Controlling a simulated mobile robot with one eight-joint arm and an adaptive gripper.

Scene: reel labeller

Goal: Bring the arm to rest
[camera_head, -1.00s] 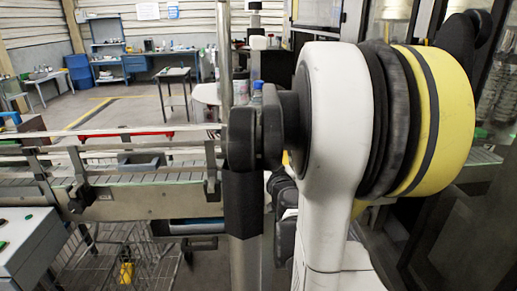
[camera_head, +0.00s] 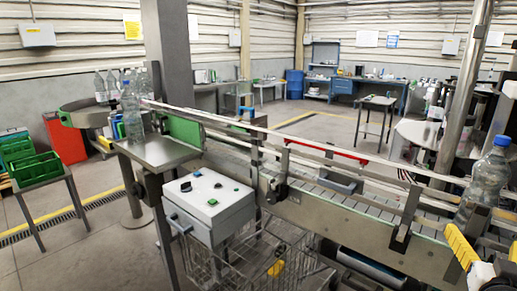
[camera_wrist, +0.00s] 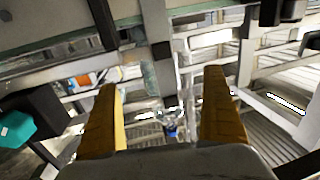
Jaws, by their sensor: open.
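My gripper (camera_head: 487,248) shows at the lower right edge of the head view, with its yellow fingers apart. In the wrist view my gripper (camera_wrist: 165,85) is open, with its two yellow fingers spread and nothing held between them. A clear bottle with a blue cap (camera_head: 487,172) stands at the conveyor's right end, just behind the gripper in the head view. I cannot tell how far apart they are. A small clear and blue thing, unclear, shows beyond the fingers in the wrist view. Most of my arm is out of the head view.
The conveyor (camera_head: 345,212) with its rails runs across the right half. A grey control box (camera_head: 212,215) and a wire cart (camera_head: 255,268) stand in front. Several bottles stand by the turntable (camera_head: 85,110). Green crates (camera_head: 35,170) are on a stand at left. A metal post (camera_head: 462,85) rises at right.

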